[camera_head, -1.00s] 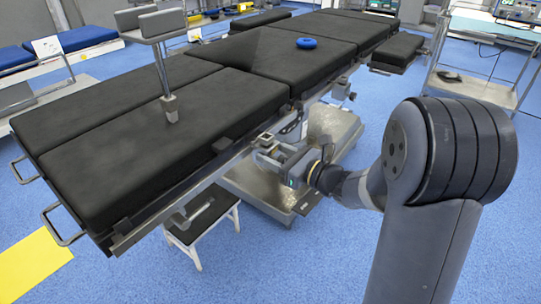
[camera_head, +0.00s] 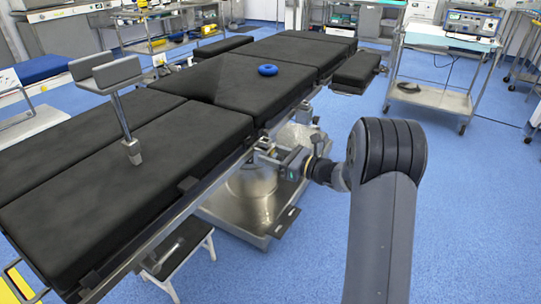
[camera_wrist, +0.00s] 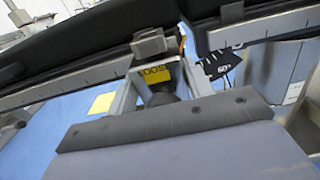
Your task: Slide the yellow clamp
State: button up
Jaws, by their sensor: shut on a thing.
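The clamp sits on the metal side rail of the black operating table. In the wrist view it is a grey block (camera_wrist: 150,43) with a yellow label (camera_wrist: 158,72) whose black letters are only partly legible. In the head view it is small (camera_head: 265,146), at the table's right side rail near the seam between two cushions. My gripper (camera_wrist: 157,66) has a grey finger on each side of it and is shut on it. It also shows small in the head view (camera_head: 281,158). The exact contact is too small to see.
A blue ring (camera_head: 267,70) lies on the cushion. A grey support on a post (camera_head: 125,123) stands on the table's left part. The table's metal base (camera_head: 252,185) is below the rail.

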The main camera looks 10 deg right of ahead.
jog(key=shift+w+d+r, duration=0.1)
jog(key=shift+w+d, duration=0.05)
jog(key=o, duration=1.4)
jog(key=shift+d, duration=0.1)
jog(key=p+v, duration=0.2)
jog(key=v, duration=0.8)
jog(key=shift+s+d, duration=0.25)
jog(key=b+x, duration=0.2)
jog(key=x, duration=0.9)
jog(key=shift+a, duration=0.15)
jog(key=shift+s+a, duration=0.3)
jog(key=shift+s, duration=0.3)
